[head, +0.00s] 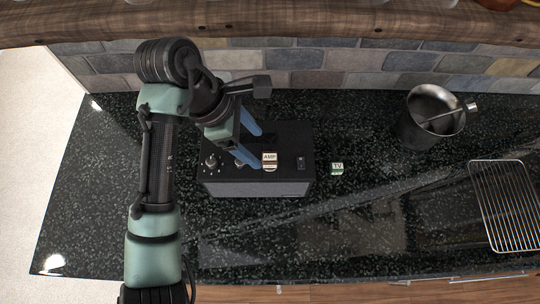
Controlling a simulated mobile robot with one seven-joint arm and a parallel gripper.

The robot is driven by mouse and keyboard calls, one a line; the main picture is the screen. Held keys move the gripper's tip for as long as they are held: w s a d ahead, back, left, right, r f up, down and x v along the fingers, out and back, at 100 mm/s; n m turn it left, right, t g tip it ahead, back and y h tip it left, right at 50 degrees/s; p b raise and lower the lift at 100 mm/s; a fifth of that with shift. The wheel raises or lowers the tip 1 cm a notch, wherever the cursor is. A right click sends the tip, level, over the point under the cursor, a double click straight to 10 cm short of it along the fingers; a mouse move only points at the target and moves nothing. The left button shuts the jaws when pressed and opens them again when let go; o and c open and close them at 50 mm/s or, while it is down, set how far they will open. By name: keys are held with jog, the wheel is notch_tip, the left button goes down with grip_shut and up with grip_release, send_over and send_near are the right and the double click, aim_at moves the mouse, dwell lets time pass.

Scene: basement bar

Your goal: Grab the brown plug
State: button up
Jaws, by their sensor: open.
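A small plug with a pale label reading AMP (270,157) stands on the top of a black box (290,189). Its lower part looks brownish, but it is too small to be sure. My gripper (262,148) is open, with its two blue fingers over the box. One fingertip lies close to the left side of the AMP plug in the picture, and the other is farther back. I cannot tell whether the near finger touches the plug. Nothing shows between the fingers.
A green block labelled TV (337,168) sits on the dark counter (370,240) right of the box. Knobs (211,161) and a switch (301,163) are on the box. A metal pot (414,132) and wire rack (490,207) stand at right. A wooden ledge (330,25) runs behind.

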aim_at(270, 157)
jog(key=shift+w+d+f, duration=0.15)
jog(key=shift+d+f, duration=0.1)
jog(key=shift+f, duration=0.4)
jog(key=shift+d+f+p, duration=0.3)
jog(key=shift+f+p, duration=0.15)
jog(key=shift+f, duration=0.05)
jog(key=shift+p+x, duration=0.4)
jog(key=shift+x, duration=1.55)
grip_shut()
